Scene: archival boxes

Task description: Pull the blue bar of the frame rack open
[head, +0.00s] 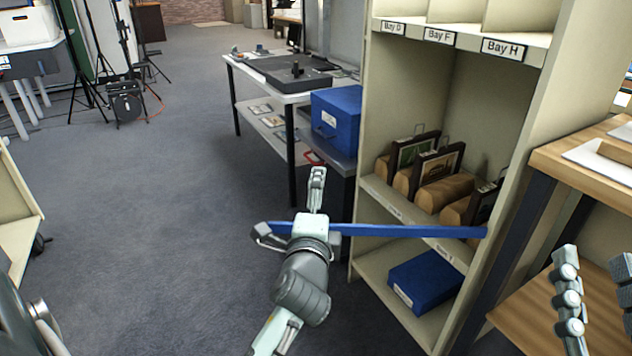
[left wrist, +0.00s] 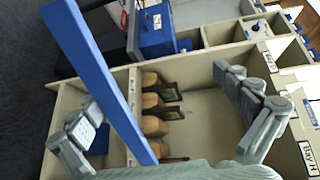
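The blue bar (head: 400,231) reaches from the right post of the frame rack (head: 372,120) to the left, past the left post, and stands out from the rack's front. My left gripper (head: 288,203) is at its free end and hides part of it. In the left wrist view (left wrist: 158,100) its fingers are wide apart; the bar (left wrist: 95,75) crosses close to the left finger, and nothing is pinched. My right gripper (head: 592,262) is at the lower right by the wooden table, fingers apart and empty.
A blue box (head: 425,283) is on the bottom shelf. A larger blue box (head: 336,120) stands behind the rack. A wooden table (head: 570,165) is at the right.

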